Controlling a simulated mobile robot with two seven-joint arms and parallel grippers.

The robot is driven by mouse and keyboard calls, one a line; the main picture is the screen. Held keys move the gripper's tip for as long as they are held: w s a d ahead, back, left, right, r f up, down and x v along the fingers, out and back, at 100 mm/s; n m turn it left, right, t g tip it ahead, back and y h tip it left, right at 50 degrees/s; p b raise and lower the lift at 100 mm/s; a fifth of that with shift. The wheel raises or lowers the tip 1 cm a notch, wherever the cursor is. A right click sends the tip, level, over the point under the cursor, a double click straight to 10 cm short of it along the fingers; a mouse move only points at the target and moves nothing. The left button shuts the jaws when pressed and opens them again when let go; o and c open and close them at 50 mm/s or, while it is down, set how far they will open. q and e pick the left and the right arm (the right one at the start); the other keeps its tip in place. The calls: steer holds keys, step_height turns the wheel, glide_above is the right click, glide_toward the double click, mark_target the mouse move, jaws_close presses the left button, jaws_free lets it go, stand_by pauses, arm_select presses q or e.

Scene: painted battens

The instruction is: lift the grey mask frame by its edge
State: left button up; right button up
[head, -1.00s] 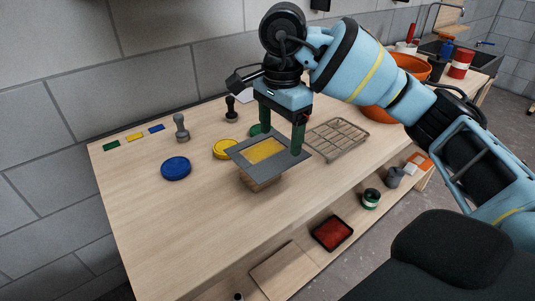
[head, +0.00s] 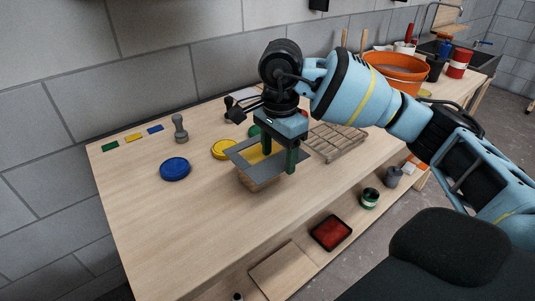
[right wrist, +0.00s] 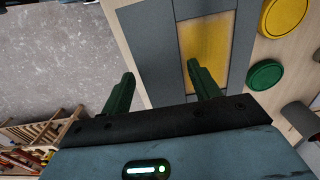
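The flat grey mask frame (head: 236,151) lies on a wooden batten (head: 256,185) on the bench. Yellow shows through its opening (right wrist: 207,45). My right gripper (head: 273,153) hangs over the frame's right part, fingers pointing down, open and empty. In the right wrist view the frame's grey side (right wrist: 158,50) runs between the two green fingers of the gripper (right wrist: 162,85). One finger is outside the outer edge, the other near the yellow opening. Whether the fingers reach below the frame's level cannot be told. My left gripper is not in view.
A wire rack (head: 338,142) stands close right of the gripper. Blue (head: 175,169) and yellow (head: 224,149) lids and a grey-handled stamp (head: 180,128) lie to the left. An orange bucket (head: 397,72) is at the back right. The bench's front left is clear.

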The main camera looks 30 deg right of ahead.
steer(key=c, duration=0.9)
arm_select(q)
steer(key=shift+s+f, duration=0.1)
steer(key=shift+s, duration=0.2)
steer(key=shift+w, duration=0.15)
arm_select(e)
steer(key=shift+r, duration=0.15)
